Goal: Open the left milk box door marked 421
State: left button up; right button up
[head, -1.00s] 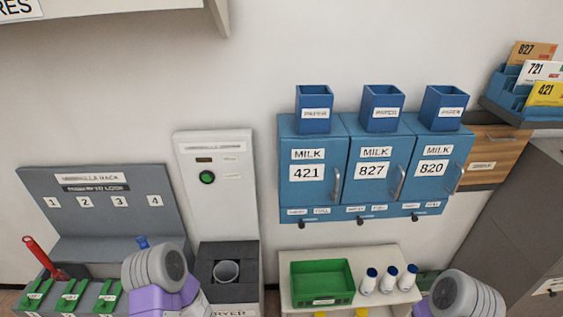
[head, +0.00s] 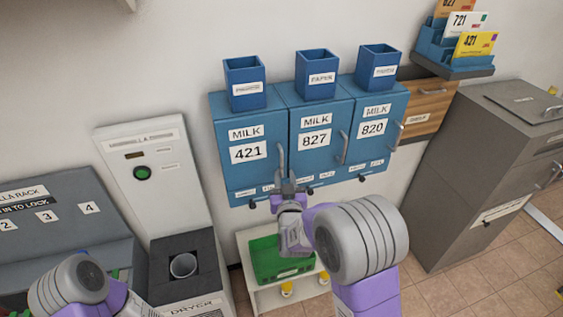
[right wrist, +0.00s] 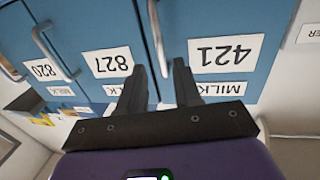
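The blue milk box door marked 421 (head: 250,168) is the leftmost of three and looks closed. Its grey bar handle (head: 281,160) stands upright at its right edge. My right gripper (head: 284,186) is at the handle's lower end, coming from below. In the right wrist view, which is upside down, the two dark fingers (right wrist: 160,75) are apart, with the 421 handle (right wrist: 157,36) lined up between them. I cannot tell whether they touch it. Of my left arm only a link shows at the lower left; its gripper is out of view.
Doors 827 (head: 317,150) and 820 (head: 376,133) are to the right, each with a handle. Blue paper boxes (head: 322,78) stand on top. A green tray (head: 268,262) on a white shelf is below. A white dryer panel (head: 150,170) stands to the left.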

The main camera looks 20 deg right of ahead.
aim_at(282, 163)
jog(key=w, duration=0.5)
jog(key=w+d, duration=0.1)
jog(key=w, duration=0.1)
jog(key=shift+w, duration=0.2)
grip_shut()
